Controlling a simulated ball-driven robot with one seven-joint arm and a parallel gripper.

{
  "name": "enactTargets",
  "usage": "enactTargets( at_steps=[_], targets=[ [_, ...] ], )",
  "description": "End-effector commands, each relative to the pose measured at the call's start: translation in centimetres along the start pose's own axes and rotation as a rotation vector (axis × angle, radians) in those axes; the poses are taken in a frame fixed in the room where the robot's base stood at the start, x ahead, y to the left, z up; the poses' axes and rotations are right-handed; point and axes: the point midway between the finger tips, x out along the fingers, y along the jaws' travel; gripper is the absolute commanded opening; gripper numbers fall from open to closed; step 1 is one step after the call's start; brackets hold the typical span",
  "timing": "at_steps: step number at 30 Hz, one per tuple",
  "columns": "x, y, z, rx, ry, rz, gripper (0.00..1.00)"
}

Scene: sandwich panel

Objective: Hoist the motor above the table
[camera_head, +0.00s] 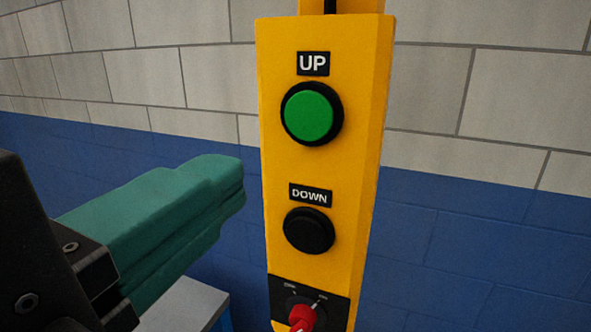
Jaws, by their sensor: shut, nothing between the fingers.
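A yellow hoist control box (350,190) hangs upright in the middle of the head view. It has a green round button (309,114) under the label UP. A black round button (309,231) sits below it under the label DOWN. A red selector knob (302,317) is at the bottom, partly cut off by the frame edge, and its setting is hard to read. My gripper (238,185), with teal fingers, is to the left of the box, pointing right. The fingers are shut together and empty, and appear apart from the box. The motor and table named in the task are not recognisable.
A block wall (160,70), grey above and blue below, stands behind the box. A light grey surface (190,304) shows at the lower left, below my gripper. The space right of the box is clear.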

Motion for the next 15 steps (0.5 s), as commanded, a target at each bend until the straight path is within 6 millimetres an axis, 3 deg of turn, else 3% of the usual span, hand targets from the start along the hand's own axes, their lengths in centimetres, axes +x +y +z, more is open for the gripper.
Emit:
enactTargets(
  at_steps=[9,15],
  targets=[
    [6.4,-0.2,-0.1,-0.002,0.004,0.002,0.00],
    [9.3,-0.2,0.0,-0.002,0.002,0.001,0.00]
  ],
)
